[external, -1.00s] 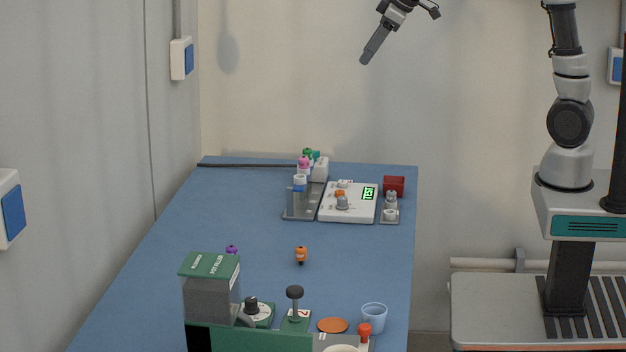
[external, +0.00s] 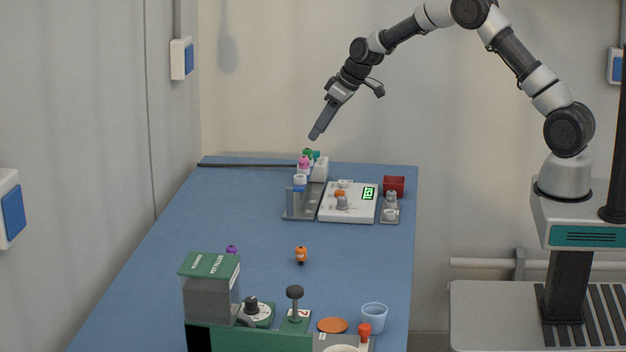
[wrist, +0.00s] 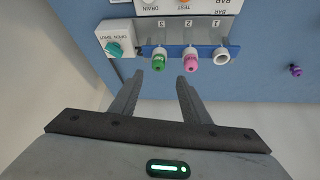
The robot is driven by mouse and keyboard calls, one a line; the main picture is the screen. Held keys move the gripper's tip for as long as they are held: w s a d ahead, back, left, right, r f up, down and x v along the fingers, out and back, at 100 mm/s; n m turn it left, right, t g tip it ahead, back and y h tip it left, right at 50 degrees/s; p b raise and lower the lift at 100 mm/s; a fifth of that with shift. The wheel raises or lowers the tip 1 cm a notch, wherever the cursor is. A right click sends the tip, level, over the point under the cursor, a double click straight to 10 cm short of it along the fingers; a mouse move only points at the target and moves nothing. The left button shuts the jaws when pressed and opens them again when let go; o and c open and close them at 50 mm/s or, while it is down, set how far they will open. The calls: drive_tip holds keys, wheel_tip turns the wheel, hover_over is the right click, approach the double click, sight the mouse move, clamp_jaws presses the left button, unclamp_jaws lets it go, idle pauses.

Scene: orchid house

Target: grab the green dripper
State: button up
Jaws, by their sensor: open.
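The green dripper (external: 307,151) stands at the far end of a small grey rack at the back of the blue table. In the wrist view the green dripper (wrist: 159,61) sits in the slot marked 3, beside a pink dripper (wrist: 191,61). My gripper (external: 315,136) is just above the green dripper in the external view, pointing down and to the left. In the wrist view my gripper (wrist: 160,78) is open and empty. Its two fingers point at the rack, and the green dripper shows just past the gap between their tips, not touched.
A white box with a teal knob (wrist: 114,48), marked open and shut, stands close to the left of the green dripper. An empty white ring (wrist: 221,57) is in slot 1. A purple item (wrist: 295,71) lies apart to the right. An orange dripper (external: 301,254) stands mid-table.

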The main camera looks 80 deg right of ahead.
sight(308, 149)
drive_tip(key=shift+p+x, duration=0.35)
drive_tip(key=shift+x, duration=3)
drive_tip(key=shift+s+d, duration=0.1)
drive_tip(key=shift+d, duration=0.05)
clamp_jaws()
